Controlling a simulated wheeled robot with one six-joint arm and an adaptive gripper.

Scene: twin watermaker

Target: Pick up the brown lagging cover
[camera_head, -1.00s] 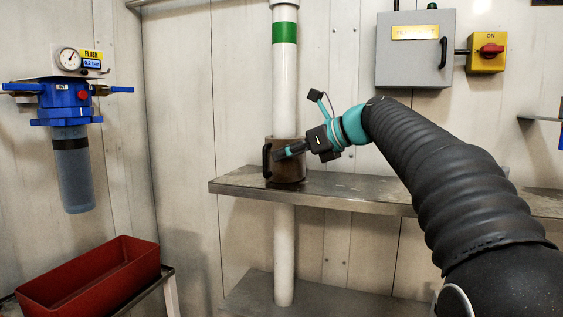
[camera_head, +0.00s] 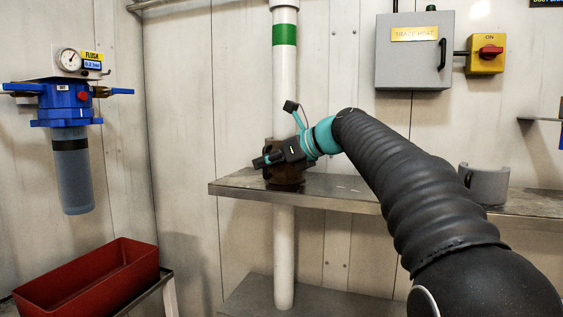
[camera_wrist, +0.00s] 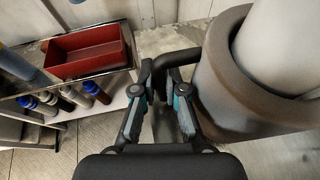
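The brown lagging cover (camera_head: 287,181) sits around the white pipe (camera_head: 284,100) at shelf level. My gripper (camera_head: 262,160) is in front of it and hides much of it, including its handle, in the head view. In the wrist view the cover (camera_wrist: 215,95) fills the right side, with its dark handle (camera_wrist: 178,58) sticking out to the left. My gripper (camera_wrist: 163,90) is open there, its two fingers apart at the handle. The handle's outer end appears between the fingertips; I cannot tell whether they touch it.
The steel shelf (camera_head: 235,188) runs behind my arm. A grey curved cover (camera_head: 487,184) stands on it at the right. A red bin (camera_head: 125,262) is at lower left, below a blue filter (camera_head: 70,115). A grey cabinet (camera_head: 410,60) and yellow switch (camera_head: 486,62) hang on the wall.

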